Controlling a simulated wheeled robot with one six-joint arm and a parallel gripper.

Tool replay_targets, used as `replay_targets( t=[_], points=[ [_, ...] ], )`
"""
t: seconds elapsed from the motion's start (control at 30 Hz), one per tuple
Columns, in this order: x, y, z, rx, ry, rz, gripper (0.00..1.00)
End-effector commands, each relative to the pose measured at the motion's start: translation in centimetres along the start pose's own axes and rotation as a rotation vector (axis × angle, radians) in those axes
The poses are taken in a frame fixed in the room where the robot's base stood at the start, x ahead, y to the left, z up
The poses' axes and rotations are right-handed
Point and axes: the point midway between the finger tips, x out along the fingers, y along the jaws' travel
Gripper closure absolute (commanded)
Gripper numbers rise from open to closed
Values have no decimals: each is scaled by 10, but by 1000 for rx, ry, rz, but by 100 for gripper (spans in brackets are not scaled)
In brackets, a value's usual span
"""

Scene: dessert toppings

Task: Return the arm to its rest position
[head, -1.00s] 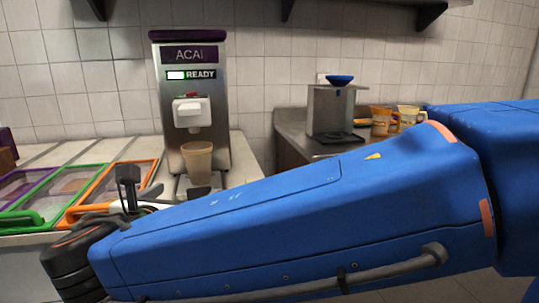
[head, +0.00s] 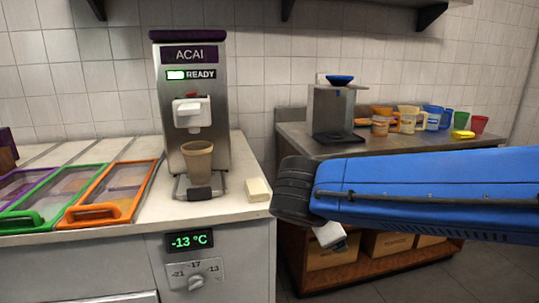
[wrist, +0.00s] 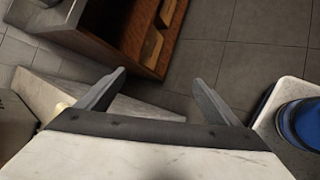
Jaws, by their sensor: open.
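My gripper (wrist: 160,92) shows in the wrist view with its two fingers spread apart and nothing between them. It points down toward the grey tiled floor and a wooden shelf unit. In the head view my blue arm reaches in from the right, and its dark joint hangs in front of the gap right of the white counter. A paper cup (head: 198,158) stands upright on the tray of the acai machine (head: 190,95), apart from my arm.
Orange (head: 100,212) and green (head: 22,219) framed lids cover bins at left. A pale block (head: 258,190) lies at the counter's right edge, close to my arm. A back counter holds a steel dispenser (head: 332,110) and several cups. Boxes sit on the low shelf (head: 335,276).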

Motion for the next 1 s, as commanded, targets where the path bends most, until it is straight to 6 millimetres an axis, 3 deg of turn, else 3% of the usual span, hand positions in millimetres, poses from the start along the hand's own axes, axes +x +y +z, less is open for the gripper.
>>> replay_targets(
  t=[0.1, 0.4, 0.7, 1.0],
  points=[
    [15, -31, 24, 173, 23, -82, 14],
    [33, -107, 60, 628, 73, -261, 14],
    [36, -172, 73, 1109, 103, -406, 14],
    [32, -218, 71, 1592, 126, -508, 14]
  ],
)
